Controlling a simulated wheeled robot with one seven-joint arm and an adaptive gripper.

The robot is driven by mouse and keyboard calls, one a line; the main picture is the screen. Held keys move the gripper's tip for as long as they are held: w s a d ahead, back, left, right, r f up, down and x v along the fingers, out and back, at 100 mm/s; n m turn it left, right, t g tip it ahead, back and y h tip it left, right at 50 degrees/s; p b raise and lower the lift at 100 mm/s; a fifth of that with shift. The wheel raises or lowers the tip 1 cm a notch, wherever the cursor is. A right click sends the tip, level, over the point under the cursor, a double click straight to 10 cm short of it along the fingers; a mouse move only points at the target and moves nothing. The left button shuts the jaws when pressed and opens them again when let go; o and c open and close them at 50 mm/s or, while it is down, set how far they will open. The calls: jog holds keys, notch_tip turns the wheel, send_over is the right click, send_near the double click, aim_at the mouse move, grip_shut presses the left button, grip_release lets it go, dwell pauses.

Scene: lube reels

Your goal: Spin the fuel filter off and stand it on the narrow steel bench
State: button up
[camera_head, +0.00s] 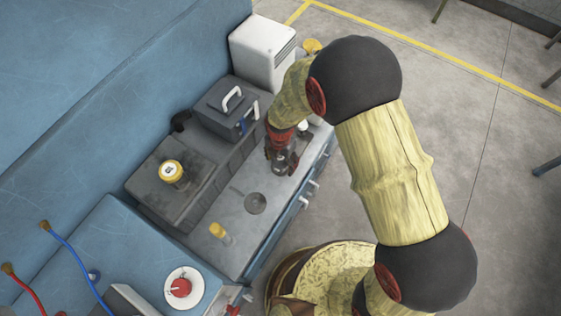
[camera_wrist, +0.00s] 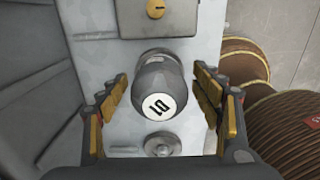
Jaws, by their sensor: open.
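Clear gaps show on both sides, and the fingers are spread open. In the head view my gripper (camera_head: 283,152) is low over the far part of the narrow steel bench (camera_head: 232,199), largely hiding what is beneath it. A yellow-topped canister with a white label (camera_head: 172,172) stands on the grey unit to the left. I cannot tell for certain which canister is the fuel filter.
A dark flat round piece (camera_head: 255,203) and a small yellow piece (camera_head: 219,232) are on the nearer bench top. A grey box with a white handle (camera_head: 228,104) and a white cabinet (camera_head: 263,51) stand behind. A red knob (camera_head: 180,287) is at the front left.

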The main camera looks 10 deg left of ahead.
notch_tip(320, 180, up, 12)
jog(key=shift+f, duration=0.2)
notch_tip(320, 180, up, 5)
jog(key=p, duration=0.4)
jog(key=shift+r, duration=0.2)
